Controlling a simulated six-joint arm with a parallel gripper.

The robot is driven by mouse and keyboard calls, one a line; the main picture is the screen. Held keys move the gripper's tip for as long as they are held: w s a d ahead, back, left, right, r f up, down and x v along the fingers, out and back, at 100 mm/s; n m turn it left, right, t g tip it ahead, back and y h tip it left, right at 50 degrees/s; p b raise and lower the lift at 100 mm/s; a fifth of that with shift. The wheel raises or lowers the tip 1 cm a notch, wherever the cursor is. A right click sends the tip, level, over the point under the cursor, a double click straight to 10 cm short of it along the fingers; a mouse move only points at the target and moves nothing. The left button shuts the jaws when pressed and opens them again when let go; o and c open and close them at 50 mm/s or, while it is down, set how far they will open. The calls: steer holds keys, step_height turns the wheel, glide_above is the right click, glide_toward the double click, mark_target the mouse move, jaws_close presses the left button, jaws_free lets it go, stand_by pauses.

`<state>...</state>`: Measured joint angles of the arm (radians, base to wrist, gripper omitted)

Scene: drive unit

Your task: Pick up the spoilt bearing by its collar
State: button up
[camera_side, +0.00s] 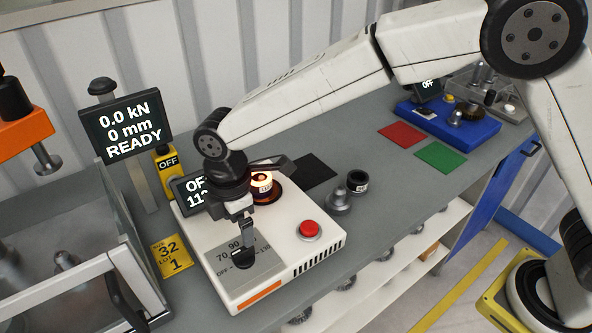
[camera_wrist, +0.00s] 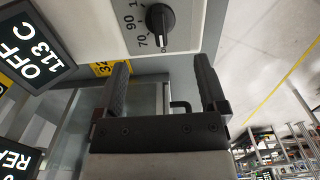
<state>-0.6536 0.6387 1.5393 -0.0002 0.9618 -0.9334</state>
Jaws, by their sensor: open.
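My gripper (camera_side: 246,232) is over the front of the white heater, close to its dial. In the wrist view its two dark fingers (camera_wrist: 162,75) stand apart with nothing between them. The heater's black dial (camera_wrist: 160,22) lies beyond the fingertips. A ring-shaped part (camera_side: 262,183) with a label, glowing orange at its top, sits on the heater behind my gripper. I cannot read which label marks the spoilt bearing.
The heater (camera_side: 285,262) has a red button (camera_side: 309,230); its display (camera_wrist: 35,50) reads OFF, 113 C. A press readout (camera_side: 127,118) says READY. A black mat (camera_side: 312,170), red mat (camera_side: 401,134) and green mat (camera_side: 441,156) lie behind. A blue tray (camera_side: 455,128) holds parts.

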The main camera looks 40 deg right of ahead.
step_height(320, 180, up, 5)
steer(key=n+t+y, duration=0.2)
steer(key=n+y, duration=1.1)
steer(key=n, duration=2.1)
glide_above(269, 173)
steer(key=s+d, duration=0.1)
steer(key=d, duration=0.4)
steer(key=shift+t, duration=0.3)
step_height(269, 173, down, 10)
steer(key=shift+w+a+r, duration=0.1)
steer(key=shift+r, duration=0.15)
steer(key=shift+x, duration=1.3)
steer(key=shift+a, duration=0.1)
